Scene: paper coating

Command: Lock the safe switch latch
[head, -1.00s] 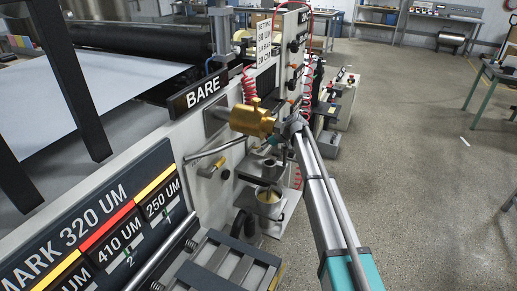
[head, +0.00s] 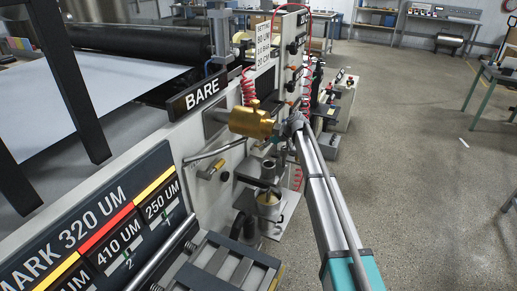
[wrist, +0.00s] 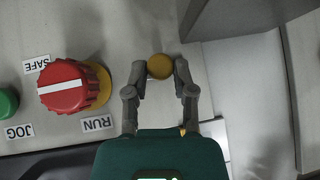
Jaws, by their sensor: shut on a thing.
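In the wrist view a round yellow knob (wrist: 160,66) sits between the fingertips of my gripper (wrist: 161,70), with a finger against each side. The gripper is shut on it. To its left is a red rotary switch (wrist: 74,86) with a white bar and a yellow base, the labels SAFE (wrist: 37,65) and RUN (wrist: 97,124) beside it. In the head view my arm reaches the machine's side panel, its end just right of a brass cylinder (head: 252,121). The fingers, knob and switch cannot be made out there.
A green button (wrist: 8,102) sits left of the red switch, by the JOG label (wrist: 20,131). A grey block (wrist: 225,15) stands right of the yellow knob. In the head view, a cup (head: 268,203) is below the brass cylinder.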

